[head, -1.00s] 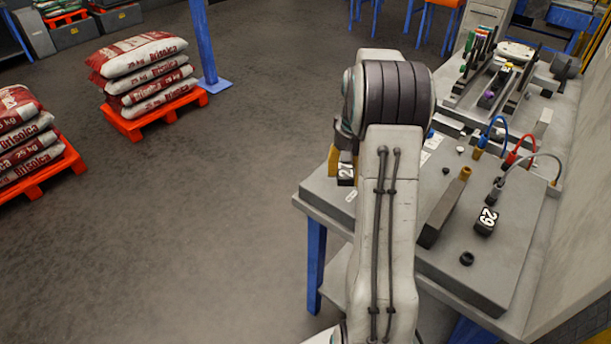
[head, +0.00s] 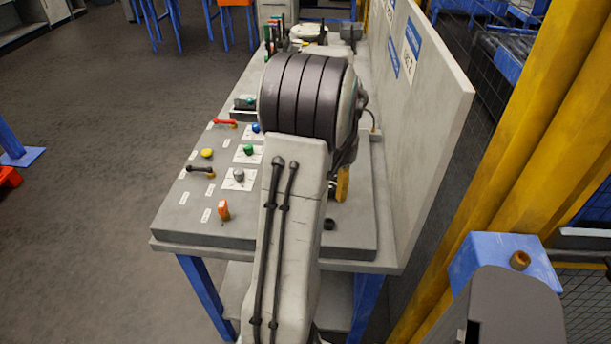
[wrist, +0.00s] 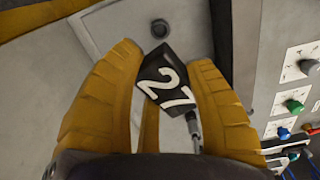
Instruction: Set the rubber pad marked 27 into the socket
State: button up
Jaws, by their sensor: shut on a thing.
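The black rubber pad marked 27 (wrist: 166,83) is between the yellow fingers of my gripper (wrist: 164,66) in the wrist view, its white digits facing the camera. My gripper is shut on it. In the head view only a bit of a yellow finger (head: 342,184) shows beside my arm, over the right part of the bench, and the pad is hidden. A small dark round piece (head: 329,224) sits on the bench top near its front edge. It seems to show in the wrist view too (wrist: 159,28), beyond the pad. I cannot tell whether it is the socket.
The bench panel (head: 190,219) holds coloured knobs, a red handle (head: 225,122), a dark handle (head: 200,170) and an orange switch (head: 223,211). An upright board (head: 425,120) bounds the bench at right, with yellow posts (head: 510,170) beyond. A grey cable plug (wrist: 193,128) is close to the gripper.

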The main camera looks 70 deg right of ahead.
jog(key=shift+s+a, duration=0.25)
jog(key=shift+s, duration=0.2)
jog(key=shift+a+f, duration=0.15)
jog(key=shift+f, duration=0.1)
jog(key=shift+f+b, duration=2.2)
jog(key=shift+f, duration=0.35)
jog(key=shift+f, duration=0.35)
jog(key=shift+f+b, duration=0.35)
jog(key=shift+b, duration=0.2)
jog(key=shift+f+b, duration=0.65)
jog(key=shift+f, duration=0.2)
